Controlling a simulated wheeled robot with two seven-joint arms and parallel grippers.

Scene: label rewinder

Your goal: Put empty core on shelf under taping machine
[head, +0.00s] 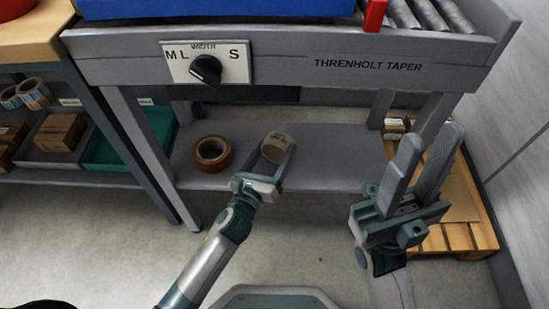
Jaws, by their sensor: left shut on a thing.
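The taping machine (290,70) is a grey frame marked THRENHOLT TAPER, with a grey shelf (330,165) under it. The empty core (279,144), a tan cardboard ring, is at the end of my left gripper (275,156), which is shut on it over the shelf. I cannot tell whether the core touches the shelf. A brown tape roll (212,153) lies on the shelf to the left of the core, apart from it. My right gripper (428,148) is open and empty, fingers pointing up, in front of the shelf's right end.
A width knob (206,70) sits on the machine's front panel. A wooden pallet (455,236) with small boxes stands at right by the wall. A rack at left holds tape rolls (33,93), cardboard boxes (60,132) and a green tray (103,151). The shelf's middle right is bare.

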